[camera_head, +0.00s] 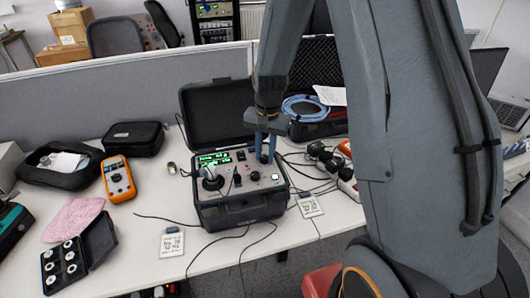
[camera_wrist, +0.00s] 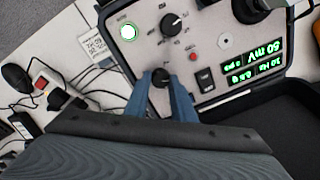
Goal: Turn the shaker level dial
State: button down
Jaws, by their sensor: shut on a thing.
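The shaker calibrator is an open black case with a grey control panel (camera_head: 237,184) on the table. It also fills the top of the wrist view as a grey panel (camera_wrist: 210,45). My gripper (camera_head: 265,153) comes down onto the panel's back right part. In the wrist view its two blue fingers (camera_wrist: 162,84) are shut on a small black dial (camera_wrist: 161,77), one on each side. The dial's label is too small to read. A second black knob with a white pointer (camera_wrist: 172,21) sits beside it on the panel, apart from the fingers.
A round shaker head (camera_head: 211,178) stands on the panel's left, near a green-lit display (camera_wrist: 256,66). A lit green button (camera_wrist: 128,32) is at one corner. Cables and plugs (camera_head: 330,160) crowd the right side. An orange multimeter (camera_head: 118,180) lies to the left.

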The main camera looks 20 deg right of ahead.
aim_at(266, 157)
dwell(0.3)
jog(key=c, duration=1.5)
grip_release()
jog(key=shift+s+d+r+b, duration=0.1)
jog(key=shift+r+b, duration=0.45)
jog(key=shift+r, duration=1.45)
jog(key=shift+d+r+b, duration=0.1)
jog(key=shift+r+b, duration=0.45)
jog(key=shift+r, duration=1.4)
jog(key=s+n+b, duration=0.1)
jog(key=s+n, duration=0.1)
jog(key=s, duration=0.3)
jog(key=s+f+n, duration=0.1)
jog(key=s+n, duration=0.1)
jog(key=s, duration=0.4)
jog(key=s+f+n+t+b, duration=0.1)
jog(key=s+n, duration=0.2)
jog(key=s, duration=0.3)
jog(key=shift+s+a+f+b, duration=0.1)
jog(key=shift+a+f+b, duration=0.15)
jog(key=shift+a+b, duration=0.1)
